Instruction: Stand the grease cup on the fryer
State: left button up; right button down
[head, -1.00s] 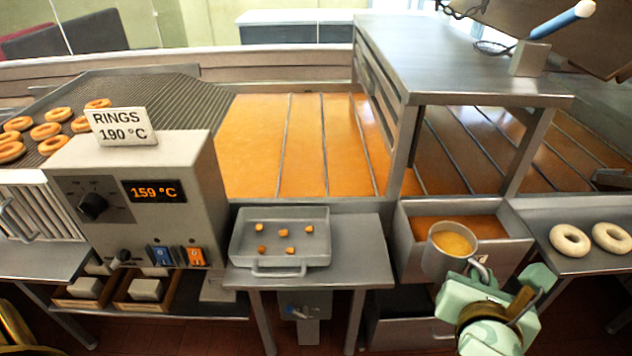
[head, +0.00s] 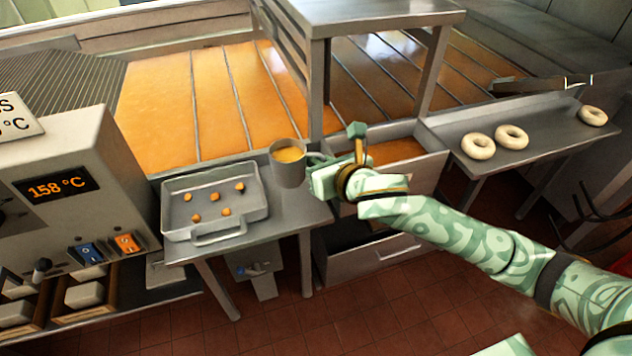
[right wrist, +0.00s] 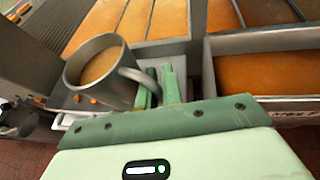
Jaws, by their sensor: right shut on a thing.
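The grease cup (head: 288,167) is a grey metal cup with a handle, filled with yellow-orange grease. It is upright at the right end of the small grey side table, beside the tray; I cannot tell whether its base touches. My right gripper (head: 322,167) is shut on its handle from the right. In the right wrist view the cup (right wrist: 101,78) stands left of the fingers (right wrist: 158,88), its handle reaching to them. The fryer (head: 165,95) is the wide vat of orange oil with metal dividers behind the table. My left gripper is not in view.
A grey tray (head: 178,232) with several small brown pieces lies on the side table. A control box (head: 85,180) reading 158 °C stands at left. A metal hood (head: 375,12) spans the fryer. Pale dough rings (head: 478,146) lie on the right shelf. An open drawer (head: 385,185) sits under my gripper.

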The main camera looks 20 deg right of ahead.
jog(key=w+f, duration=0.1)
jog(key=w+d+f+b, duration=0.1)
jog(key=f, duration=0.1)
jog(key=w+f+b, duration=0.1)
jog(key=f, duration=0.1)
jog(key=shift+w+d+f, duration=0.2)
jog(key=shift+w+d, duration=0.05)
jog(key=shift+w, duration=0.15)
notch_tip(320, 180, down, 4)
jog(key=shift+w+r+b, duration=0.15)
jog(key=shift+r+b, duration=0.05)
jog(key=shift+b, duration=0.65)
jog(key=shift+r, duration=0.2)
jog(key=c, duration=1.5)
grip_release()
jog(key=shift+f, duration=0.15)
jog(key=shift+c, duration=0.2)
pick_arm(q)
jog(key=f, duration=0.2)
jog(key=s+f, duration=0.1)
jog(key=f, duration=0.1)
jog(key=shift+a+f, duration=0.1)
pick_arm(e)
jog(key=shift+d, duration=0.1)
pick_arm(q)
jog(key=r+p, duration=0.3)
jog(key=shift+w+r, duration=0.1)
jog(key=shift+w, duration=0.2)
pick_arm(e)
jog(key=v, duration=1.2)
